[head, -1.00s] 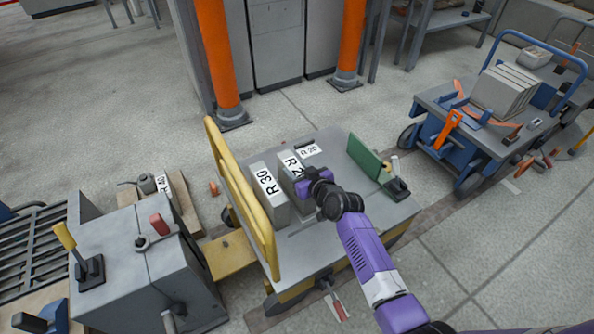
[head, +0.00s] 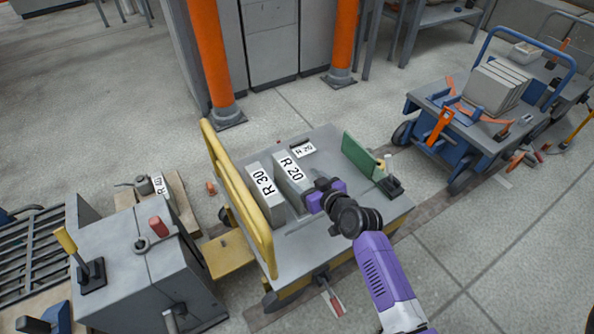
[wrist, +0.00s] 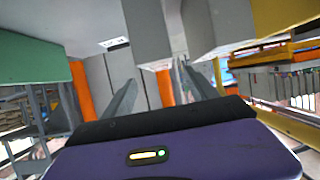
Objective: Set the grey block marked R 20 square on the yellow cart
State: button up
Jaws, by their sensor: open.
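A narrow gap seems to lie between the two blocks. My gripper (head: 308,190) is just right of the R 20 block, and in the head view its fingertips are hard to make out. In the wrist view my gripper (wrist: 155,85) shows two spread fingers with nothing between them. A grey block, likely R 20, shows beyond them in the wrist view (wrist: 148,30).
A white R 20 label (head: 304,150) lies on the cart top behind the blocks. A green upright plate (head: 361,157) stands at the cart's right side. The yellow handle rail (head: 238,195) runs along its left. The cart top's front part is clear.

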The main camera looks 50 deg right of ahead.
jog(key=s+a+r, duration=0.2)
jog(key=s+a, duration=1.2)
jog(key=s, duration=0.4)
jog(key=s+a+r+n+t+y, duration=0.1)
jog(key=s+a+r+y, duration=0.1)
jog(key=s+a+r, duration=0.2)
jog(key=s+a+r+n+y, duration=0.1)
jog(key=s+a+r, duration=0.4)
jog(key=s+r, duration=0.6)
jog(key=shift+n+t+y, duration=0.4)
jog(key=shift+n, duration=0.2)
notch_tip(320, 180, up, 20)
jog(key=p, duration=2)
